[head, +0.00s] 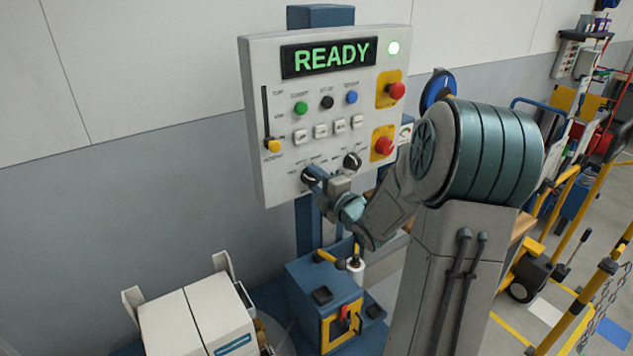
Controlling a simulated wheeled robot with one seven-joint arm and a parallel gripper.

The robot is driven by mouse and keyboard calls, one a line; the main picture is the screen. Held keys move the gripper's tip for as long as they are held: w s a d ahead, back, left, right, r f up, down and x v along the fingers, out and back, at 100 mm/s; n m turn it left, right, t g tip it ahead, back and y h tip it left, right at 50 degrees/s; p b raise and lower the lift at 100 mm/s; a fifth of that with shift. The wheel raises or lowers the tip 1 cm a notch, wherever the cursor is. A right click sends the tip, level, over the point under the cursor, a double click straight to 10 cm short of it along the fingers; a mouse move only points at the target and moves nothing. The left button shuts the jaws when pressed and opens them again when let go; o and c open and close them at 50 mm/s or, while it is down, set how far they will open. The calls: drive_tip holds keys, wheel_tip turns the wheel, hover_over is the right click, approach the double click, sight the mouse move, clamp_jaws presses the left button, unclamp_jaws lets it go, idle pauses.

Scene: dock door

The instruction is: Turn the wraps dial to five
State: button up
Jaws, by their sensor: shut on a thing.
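The control panel (262,100) is a pale upright box with a display (328,57) reading READY in green. Two black dials sit low on its face. My gripper (316,180) is at the left dial (309,175), shut on it and partly covering it. The right dial (352,160) is clear of my gripper, with my arm just below it. The small lettering around both dials is too small to read, so I cannot tell which is the wraps dial or what number it points to.
Two red stop buttons (396,90) (383,146) sit on yellow plates at the panel's right. A yellow-knobbed slider (273,146) is at its left. A white boxy load (200,318) and a blue machine base (310,283) stand below. Yellow trolleys (553,235) stand at right.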

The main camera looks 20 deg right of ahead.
drive_tip(key=m+b, duration=0.2)
drive_tip(key=m, duration=0.1)
drive_tip(key=shift+f, duration=0.15)
drive_tip(key=m+b, duration=0.1)
drive_tip(key=m, duration=0.1)
drive_tip(key=shift+m+b, duration=0.3)
drive_tip(key=shift+b, duration=0.1)
drive_tip(key=m, duration=0.3)
drive_tip(key=shift+m+b, duration=0.3)
drive_tip(key=shift+b, duration=0.1)
drive_tip(key=m, duration=0.3)
drive_tip(key=shift+m, duration=0.3)
drive_tip(key=m, duration=0.3)
drive_tip(key=m+p, duration=0.1)
drive_tip(key=m, duration=0.1)
drive_tip(key=shift+r+m, duration=0.25)
drive_tip(key=shift+m, duration=0.05)
drive_tip(key=m+p, duration=0.1)
drive_tip(key=m, duration=0.4)
drive_tip(key=shift+f+p, duration=0.1)
drive_tip(key=shift+p, duration=0.25)
drive_tip(key=shift+m, duration=0.4)
